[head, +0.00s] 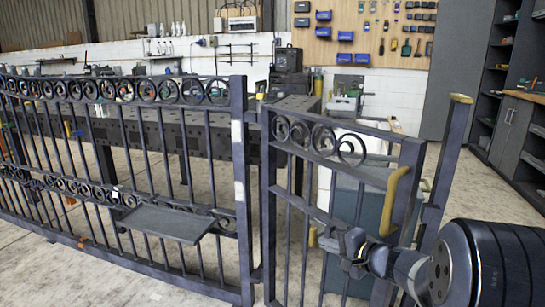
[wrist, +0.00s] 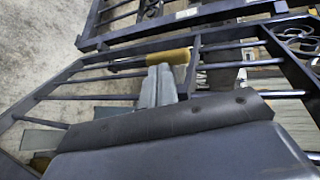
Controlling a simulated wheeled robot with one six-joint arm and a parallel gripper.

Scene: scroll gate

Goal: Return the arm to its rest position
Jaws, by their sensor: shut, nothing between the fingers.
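My gripper (head: 336,242) is shut and empty in the head view. It is in front of the lower part of the small scroll gate (head: 318,144), left of the lower end of the gate's yellow handle (head: 394,200). My arm reaches in from the lower right. In the wrist view, the pale grey fingers (wrist: 158,86) are together, with a yellow piece (wrist: 168,58) just beyond their tips. I cannot tell whether they touch it. Dark bars of the gate (wrist: 85,97) run around the fingers.
A long scroll fence (head: 120,155) with a small grey shelf (head: 166,223) stands left of the gate. A dark post with a yellow top (head: 445,165) stands to the gate's right. Behind are a perforated workbench (head: 195,130) and shelves (head: 515,110). Concrete floor lies clear at right.

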